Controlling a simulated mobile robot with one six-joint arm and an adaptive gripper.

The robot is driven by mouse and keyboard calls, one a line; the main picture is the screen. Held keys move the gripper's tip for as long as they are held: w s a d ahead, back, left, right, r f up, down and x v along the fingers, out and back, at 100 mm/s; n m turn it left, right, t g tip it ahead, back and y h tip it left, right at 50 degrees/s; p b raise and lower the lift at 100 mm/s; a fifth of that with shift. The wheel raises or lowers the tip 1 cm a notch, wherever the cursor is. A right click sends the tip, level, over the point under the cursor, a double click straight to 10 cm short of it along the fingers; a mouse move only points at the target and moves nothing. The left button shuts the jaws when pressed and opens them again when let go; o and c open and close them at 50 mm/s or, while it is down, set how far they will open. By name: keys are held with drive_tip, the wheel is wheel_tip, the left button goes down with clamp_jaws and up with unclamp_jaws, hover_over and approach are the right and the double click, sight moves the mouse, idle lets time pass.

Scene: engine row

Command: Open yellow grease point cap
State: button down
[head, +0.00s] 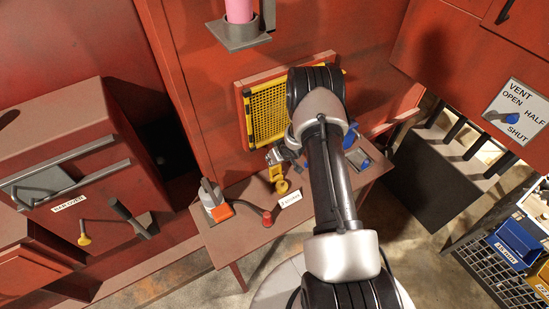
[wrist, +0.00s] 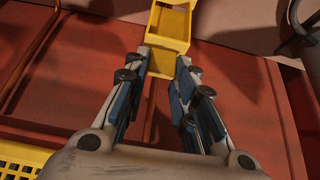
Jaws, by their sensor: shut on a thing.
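The yellow grease point (head: 282,186) stands on the brown bench below the yellow mesh panel. In the wrist view its boxy yellow body (wrist: 172,24) shows at the top, with a recessed face. A smaller yellow part, apparently the cap (wrist: 161,63), adjoins it and sits between my fingertips. My gripper (wrist: 162,60) is shut on this yellow part, one finger on each side. My gripper also shows in the head view (head: 274,157), small and partly hidden by my arm. Whether the cap is lifted cannot be told.
A yellow mesh panel (head: 267,113) is on the red wall close behind my gripper. On the bench (head: 238,240) stand a grey and orange can (head: 214,203), a red-topped part (head: 267,218) and a white label (head: 289,199). A blue item (head: 358,158) lies right of my arm.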

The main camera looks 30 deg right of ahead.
drive_tip(key=shift+w+r, duration=0.3)
drive_tip(key=shift+w, duration=0.05)
drive_tip(key=c, duration=1.7)
unclamp_jaws()
drive_tip(key=o, duration=0.4)
drive_tip(key=shift+s+f, duration=0.2)
drive_tip(key=shift+r, duration=0.1)
drive_tip(key=v, duration=1.2)
